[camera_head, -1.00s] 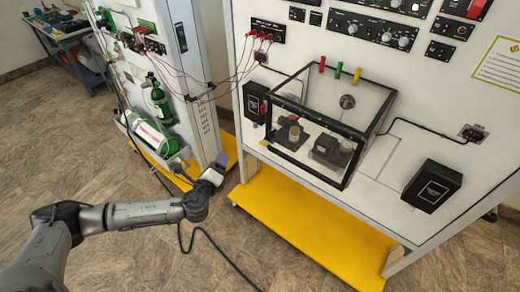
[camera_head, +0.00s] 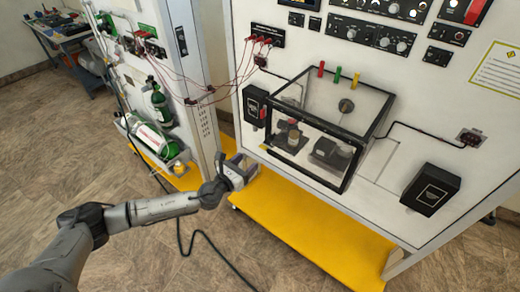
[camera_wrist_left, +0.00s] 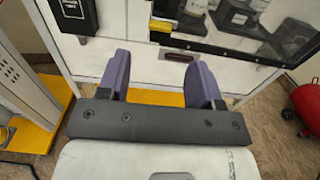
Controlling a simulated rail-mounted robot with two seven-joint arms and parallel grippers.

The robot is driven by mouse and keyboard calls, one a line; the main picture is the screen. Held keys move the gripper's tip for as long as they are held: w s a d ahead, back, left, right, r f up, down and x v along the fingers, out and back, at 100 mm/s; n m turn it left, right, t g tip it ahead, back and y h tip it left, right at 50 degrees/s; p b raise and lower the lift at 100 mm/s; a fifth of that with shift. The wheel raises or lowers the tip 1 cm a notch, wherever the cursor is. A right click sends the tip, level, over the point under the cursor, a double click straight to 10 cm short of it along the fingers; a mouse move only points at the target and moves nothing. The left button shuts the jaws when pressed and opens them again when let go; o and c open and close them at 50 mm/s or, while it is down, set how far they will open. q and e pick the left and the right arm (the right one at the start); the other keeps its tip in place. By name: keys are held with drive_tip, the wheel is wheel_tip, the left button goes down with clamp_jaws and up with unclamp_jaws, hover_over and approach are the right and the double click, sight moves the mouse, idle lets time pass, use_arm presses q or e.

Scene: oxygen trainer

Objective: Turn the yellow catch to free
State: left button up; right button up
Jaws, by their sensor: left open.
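The yellow catch (camera_head: 264,147) is a small piece at the lower left corner of the clear, black-framed case (camera_head: 318,161). It also shows in the left wrist view (camera_wrist_left: 160,26), at the left end of the case's dark lower edge. How far the catch is turned is too small to tell. My left gripper (camera_head: 249,164) is below and left of that corner, apart from the catch. In the left wrist view its two purple fingers (camera_wrist_left: 161,80) are spread with nothing between them. My right gripper is out of view.
A black box (camera_head: 255,105) is fixed to the panel left of the case, and another black box (camera_head: 431,189) to its right. A yellow base shelf (camera_head: 310,235) lies below. A red tank (camera_wrist_left: 305,106) stands at right in the wrist view.

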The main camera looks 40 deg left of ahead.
sight(265, 148)
use_arm(q)
drive_tip(key=w, duration=0.8)
drive_tip(key=c, duration=0.9)
